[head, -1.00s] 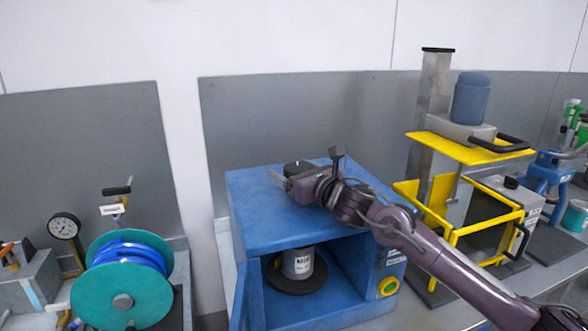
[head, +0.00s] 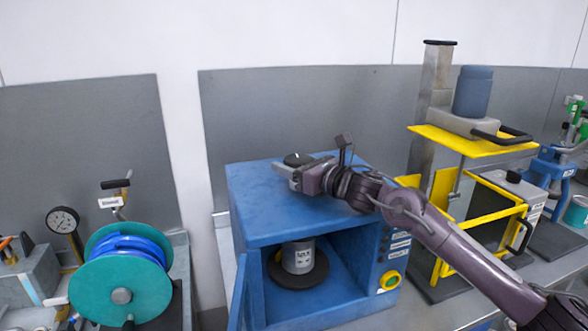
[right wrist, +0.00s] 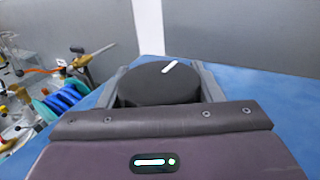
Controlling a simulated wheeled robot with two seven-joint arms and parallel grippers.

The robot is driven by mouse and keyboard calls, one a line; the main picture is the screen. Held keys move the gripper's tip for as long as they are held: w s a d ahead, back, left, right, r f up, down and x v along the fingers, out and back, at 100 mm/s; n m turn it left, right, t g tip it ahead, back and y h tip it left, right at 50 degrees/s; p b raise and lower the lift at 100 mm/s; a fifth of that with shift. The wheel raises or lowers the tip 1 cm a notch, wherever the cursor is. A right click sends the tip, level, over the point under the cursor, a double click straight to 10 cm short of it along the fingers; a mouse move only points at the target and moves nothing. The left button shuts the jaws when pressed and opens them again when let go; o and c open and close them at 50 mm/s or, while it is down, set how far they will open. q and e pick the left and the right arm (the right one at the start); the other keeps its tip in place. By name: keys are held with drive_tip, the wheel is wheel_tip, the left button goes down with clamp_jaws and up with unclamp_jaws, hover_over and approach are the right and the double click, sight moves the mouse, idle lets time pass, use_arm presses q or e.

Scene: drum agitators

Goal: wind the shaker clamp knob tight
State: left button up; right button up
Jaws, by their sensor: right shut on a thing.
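The shaker is a blue box (head: 270,208) with an open front. Its black round clamp knob (head: 297,158) is on top, and a white mark shows on it in the right wrist view (right wrist: 165,88). My right gripper (head: 287,166) is shut on the knob, with one finger on each side of it. Inside the box a labelled can (head: 298,258) stands upright on a dark round plate (head: 315,277). The space between the can and the box's roof is partly hidden. My left gripper is not in view.
A teal reel with blue hose (head: 122,290) and a dial gauge (head: 62,221) stand at the left. A yellow-framed machine (head: 470,145) is close on the right. The blue door (head: 239,295) hangs open at the front left. The box top around the knob is clear.

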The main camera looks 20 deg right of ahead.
drive_tip(key=n+g+y+b, duration=0.1)
drive_tip(key=n+g+y, duration=0.1)
drive_tip(key=y, duration=0.1)
drive_tip(key=shift+a+n+b, duration=0.1)
drive_tip(key=shift+n+b, duration=0.2)
drive_tip(key=shift+b, duration=0.05)
drive_tip(key=n+g+y, duration=0.1)
drive_tip(key=g+y, duration=0.1)
drive_tip(key=shift+s+r+n+g, duration=0.1)
drive_tip(key=shift+n+g, duration=0.2)
drive_tip(key=shift+n, duration=0.1)
drive_tip(key=n+g+y, duration=0.2)
drive_tip(key=shift+s+a+r+g, duration=0.1)
drive_tip(key=shift+s+a+g, duration=0.05)
drive_tip(key=shift+g, duration=0.25)
drive_tip(key=shift+s+a+n+g+y+p, duration=0.15)
drive_tip(key=shift+n+g+y+p, duration=0.4)
drive_tip(key=shift+n+g, duration=0.85)
drive_tip(key=shift+s+g, duration=0.1)
drive_tip(key=shift+g, duration=0.4)
drive_tip(key=o, duration=1)
drive_tip(key=shift+c, duration=0.2)
drive_tip(key=shift+f, duration=0.2)
